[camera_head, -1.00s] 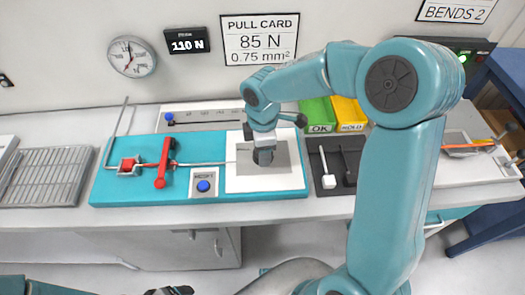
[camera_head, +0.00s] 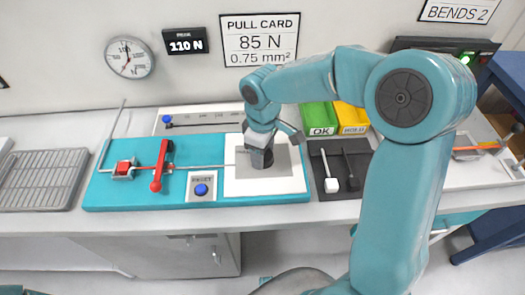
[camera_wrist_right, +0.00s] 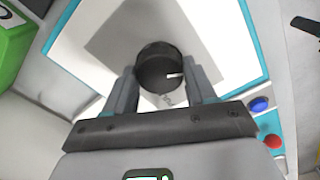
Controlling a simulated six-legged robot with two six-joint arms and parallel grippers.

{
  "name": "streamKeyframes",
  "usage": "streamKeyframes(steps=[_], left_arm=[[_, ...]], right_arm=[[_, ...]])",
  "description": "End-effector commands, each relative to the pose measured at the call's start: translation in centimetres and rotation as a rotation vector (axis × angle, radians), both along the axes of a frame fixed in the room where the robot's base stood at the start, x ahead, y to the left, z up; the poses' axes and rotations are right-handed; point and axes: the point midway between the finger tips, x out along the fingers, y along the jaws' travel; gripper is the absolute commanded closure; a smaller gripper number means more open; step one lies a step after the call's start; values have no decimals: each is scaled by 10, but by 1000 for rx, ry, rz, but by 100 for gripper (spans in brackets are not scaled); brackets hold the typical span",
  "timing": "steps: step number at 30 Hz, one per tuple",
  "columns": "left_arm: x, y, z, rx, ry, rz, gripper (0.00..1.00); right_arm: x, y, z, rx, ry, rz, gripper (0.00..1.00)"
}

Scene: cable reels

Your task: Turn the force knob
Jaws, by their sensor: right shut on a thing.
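The force knob is a dark round cylinder (camera_wrist_right: 159,68) with a white pointer mark, on a grey square of a white plate (camera_head: 240,182). In the right wrist view it sits between the two fingers of my right gripper (camera_wrist_right: 165,85), which are shut on its sides. In the head view my right gripper (camera_head: 262,152) points down over the knob (camera_head: 262,160) and hides part of it. A small display (camera_head: 186,40) on the wall reads 110 N. The pull card (camera_head: 260,40) reads 85 N, 0.75 mm². My left gripper is not in view.
The plate is on a teal base (camera_head: 105,195) with a red lever (camera_head: 162,165) and a blue button (camera_head: 201,190). Green (camera_head: 319,115) and yellow (camera_head: 350,115) bins and a black tray (camera_head: 330,190) are at right. A wire rack (camera_head: 38,180) lies at left.

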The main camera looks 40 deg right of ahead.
Motion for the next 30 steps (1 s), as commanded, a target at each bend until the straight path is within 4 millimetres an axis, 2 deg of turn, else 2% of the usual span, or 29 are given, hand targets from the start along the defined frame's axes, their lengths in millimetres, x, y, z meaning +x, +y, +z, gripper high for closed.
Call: streamKeyframes(steps=[12,13,15,25,30], left_arm=[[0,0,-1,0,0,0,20],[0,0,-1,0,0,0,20],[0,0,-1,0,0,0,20],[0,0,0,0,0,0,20],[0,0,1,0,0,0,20]], right_arm=[[-3,0,-3,1,13,-7,75],[-3,0,-3,1,13,-7,42],[-3,0,-3,0,12,-7,19],[-1,0,1,0,4,-7,19],[0,0,26,0,-1,-7,19]])
